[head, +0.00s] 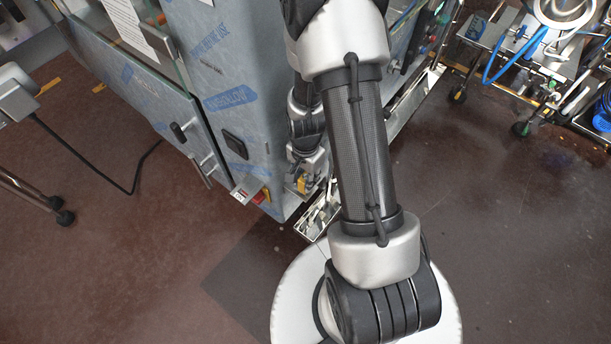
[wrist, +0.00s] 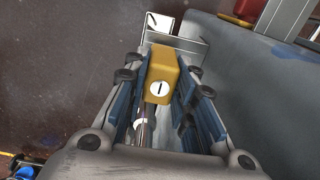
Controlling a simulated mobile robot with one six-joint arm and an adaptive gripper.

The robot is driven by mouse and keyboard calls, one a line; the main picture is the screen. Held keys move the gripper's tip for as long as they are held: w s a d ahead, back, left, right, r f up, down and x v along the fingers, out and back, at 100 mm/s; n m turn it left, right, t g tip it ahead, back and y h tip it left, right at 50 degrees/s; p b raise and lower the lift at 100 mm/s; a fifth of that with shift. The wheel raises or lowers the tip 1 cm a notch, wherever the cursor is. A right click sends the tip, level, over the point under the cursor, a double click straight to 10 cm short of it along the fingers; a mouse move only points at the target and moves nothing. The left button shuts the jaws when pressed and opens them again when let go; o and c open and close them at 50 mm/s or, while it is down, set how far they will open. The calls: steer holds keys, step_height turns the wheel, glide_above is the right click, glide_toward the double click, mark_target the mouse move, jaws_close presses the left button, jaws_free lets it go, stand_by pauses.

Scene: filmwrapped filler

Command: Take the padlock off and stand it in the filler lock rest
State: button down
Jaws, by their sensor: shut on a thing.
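The yellow padlock (wrist: 161,72), with a white round mark on its end, sits between the fingers of my gripper (wrist: 163,88) in the wrist view. My gripper is shut on it. A metal rod, perhaps part of its shackle, shows below the body towards the palm. In the head view the padlock (head: 302,184) is a small yellow patch at my gripper (head: 306,180), beside the wrapped machine's lower corner. A grey metal bracket (wrist: 187,45) with a white plate lies just beyond the padlock. I cannot tell whether they touch, or whether this bracket is the lock rest.
The blue film-wrapped machine (head: 205,75) stands left of my arm. A red and yellow switch (head: 262,195) and a small labelled plate (head: 246,190) are at its lower corner. A shiny metal tray (head: 319,214) is below my gripper. A cart (head: 530,60) stands at upper right.

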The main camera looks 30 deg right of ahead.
steer(key=shift+f, duration=0.35)
steer(key=shift+f+b, duration=0.3)
steer(key=shift+b, duration=0.1)
stand_by(0.7)
steer(key=c, duration=1.2)
jaws_free()
steer(key=shift+c, duration=0.2)
steer(key=s+a+r+n+t, duration=0.1)
steer(key=s+a+r+n, duration=0.15)
steer(key=r, duration=1.05)
steer(key=s+a+r+n+t, duration=0.1)
steer(key=a+r+n, duration=0.25)
steer(key=r, duration=0.95)
steer(key=s+a+r+n+t, duration=0.2)
steer(key=s+a+r+n, duration=0.2)
steer(key=s+r+n, duration=0.4)
steer(key=shift+s+a+r+t, duration=0.3)
steer(key=shift+s, duration=0.75)
